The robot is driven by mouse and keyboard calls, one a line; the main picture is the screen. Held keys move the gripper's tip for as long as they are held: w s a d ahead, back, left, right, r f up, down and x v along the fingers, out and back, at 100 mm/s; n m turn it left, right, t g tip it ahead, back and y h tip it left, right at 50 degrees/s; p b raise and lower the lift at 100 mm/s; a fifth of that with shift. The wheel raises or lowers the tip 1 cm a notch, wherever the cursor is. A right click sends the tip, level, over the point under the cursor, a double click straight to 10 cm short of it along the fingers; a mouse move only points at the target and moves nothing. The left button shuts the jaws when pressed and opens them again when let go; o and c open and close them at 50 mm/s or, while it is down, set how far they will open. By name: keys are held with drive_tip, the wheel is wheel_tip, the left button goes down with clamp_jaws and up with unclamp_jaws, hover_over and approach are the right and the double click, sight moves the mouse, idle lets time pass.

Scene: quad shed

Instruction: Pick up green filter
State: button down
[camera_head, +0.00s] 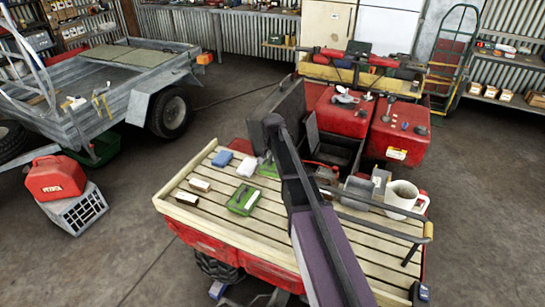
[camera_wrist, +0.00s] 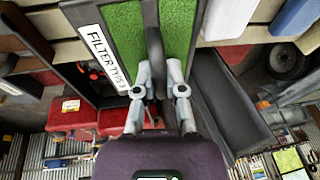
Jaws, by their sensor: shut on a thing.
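A green filter (camera_wrist: 128,35) with a dark frame, a dark handle and a white label reading "FILTER TYPE 3" fills the top middle of the wrist view. My gripper (camera_wrist: 157,70) is shut on its handle, one finger on each side. In the head view, my arm hides the gripper and most of the held filter. A green patch (camera_head: 269,170) beside the arm there appears to be part of it. Another green item (camera_head: 244,200) lies on the slatted wooden rack, left of my arm.
A blue box (camera_head: 222,158), a white box (camera_head: 247,167) and two small brown-and-white boxes lie on the rack (camera_head: 215,217). A dark open panel (camera_head: 283,113) stands by the red quad. A trailer stands at left.

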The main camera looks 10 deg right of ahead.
drive_tip(key=shift+r+p, duration=1.8)
drive_tip(key=shift+r, duration=0.45)
wheel_tip(320, 180, up, 3)
drive_tip(key=p, duration=0.3)
